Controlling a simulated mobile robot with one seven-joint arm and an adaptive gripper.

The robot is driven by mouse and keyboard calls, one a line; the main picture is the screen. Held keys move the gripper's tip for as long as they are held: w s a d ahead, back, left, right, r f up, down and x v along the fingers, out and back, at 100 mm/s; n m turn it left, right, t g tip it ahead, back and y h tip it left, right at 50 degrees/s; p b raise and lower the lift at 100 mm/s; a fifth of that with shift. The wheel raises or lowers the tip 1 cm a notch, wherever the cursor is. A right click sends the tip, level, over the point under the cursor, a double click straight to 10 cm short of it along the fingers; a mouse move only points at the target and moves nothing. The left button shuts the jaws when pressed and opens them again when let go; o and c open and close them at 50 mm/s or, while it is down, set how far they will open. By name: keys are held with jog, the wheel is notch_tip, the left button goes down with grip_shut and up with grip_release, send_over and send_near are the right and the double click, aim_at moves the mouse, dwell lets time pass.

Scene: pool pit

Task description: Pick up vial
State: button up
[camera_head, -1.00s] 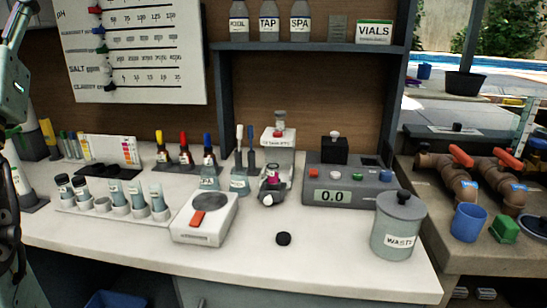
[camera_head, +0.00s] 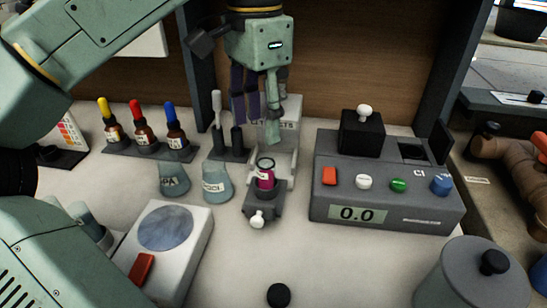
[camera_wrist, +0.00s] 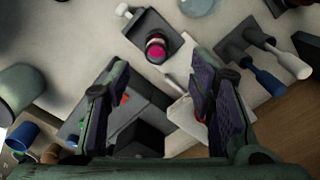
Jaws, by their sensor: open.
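The vial (camera_head: 265,177), with pink liquid in it, stands in a small dark holder (camera_head: 262,203) with a white knob, in front of a pale dispenser-like stand (camera_head: 284,140). It also shows from above in the wrist view (camera_wrist: 156,50), as a round dark rim with pink inside. My gripper (camera_head: 257,120) hangs fingers down above and behind the vial, apart from it. In the wrist view its two fingers (camera_wrist: 162,90) are spread with nothing between them, and the vial lies beyond the tips. The gripper hides part of the stand.
Right of the vial is a grey meter (camera_head: 385,185) reading 0.0. Left are flasks (camera_head: 216,180), dropper bottles (camera_head: 145,128) and a scale-like plate (camera_head: 166,240). A black cap (camera_head: 278,295) lies in front. A waste bin (camera_head: 470,275) stands front right.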

aim_at(265, 170)
jog(key=f, duration=0.5)
jog(key=shift+s, duration=0.2)
jog(key=shift+w+d+f, duration=0.1)
jog(key=shift+d+f, duration=0.1)
jog(key=shift+f, duration=1.15)
jog(key=shift+w+d+f, duration=0.1)
jog(key=shift+d+f, duration=0.05)
jog(key=shift+f, duration=1.2)
jog(key=c, duration=1.1)
